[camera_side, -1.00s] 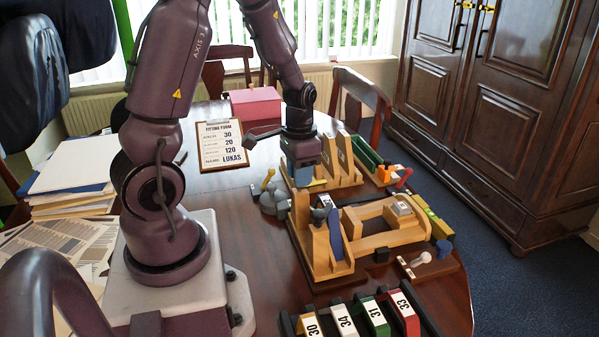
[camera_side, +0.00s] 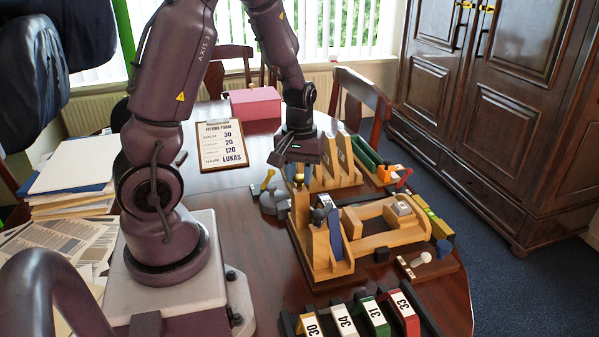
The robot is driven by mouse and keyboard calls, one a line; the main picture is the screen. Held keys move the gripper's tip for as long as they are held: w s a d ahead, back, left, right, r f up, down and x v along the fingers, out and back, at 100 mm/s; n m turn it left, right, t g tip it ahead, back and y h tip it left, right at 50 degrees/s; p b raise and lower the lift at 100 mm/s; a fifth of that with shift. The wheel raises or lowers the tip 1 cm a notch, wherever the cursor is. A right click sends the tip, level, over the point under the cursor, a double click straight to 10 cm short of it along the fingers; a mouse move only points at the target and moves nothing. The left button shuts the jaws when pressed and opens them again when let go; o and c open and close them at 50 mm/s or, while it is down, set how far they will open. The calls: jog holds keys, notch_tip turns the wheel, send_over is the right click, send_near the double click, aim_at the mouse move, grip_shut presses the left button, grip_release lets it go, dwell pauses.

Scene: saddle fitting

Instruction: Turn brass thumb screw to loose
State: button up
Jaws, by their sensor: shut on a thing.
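My gripper (camera_side: 299,179) points down over the back left corner of the wooden fixture (camera_side: 343,262). Its fingers are shut on the brass thumb screw (camera_side: 299,177), of which only a small yellowish bit shows between and below the dark fingers. The screw sits at the top of the fixture's left post. The fingers hide most of it, so its thread and exact turn cannot be read. The fixture's frame carries a blue upright piece (camera_side: 336,234) at its front left and a white numbered block (camera_side: 401,208) on its right.
Wooden wedges (camera_side: 346,158) stand close behind my gripper. Grey knobs (camera_side: 273,200) with a yellow-handled piece lie just left of the fixture. Numbered coloured blocks (camera_side: 376,316) stand at the front. A clipboard form (camera_side: 222,146) lies at the back left. Bare table lies left of the fixture.

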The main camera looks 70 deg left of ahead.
aim_at(300, 177)
jog(key=n, duration=0.4)
jog(key=shift+n, duration=0.4)
dwell(0.4)
jog(key=o, duration=0.9)
jog(key=shift+r, duration=0.1)
notch_tip(300, 177, up, 13)
jog(key=shift+f, duration=0.1)
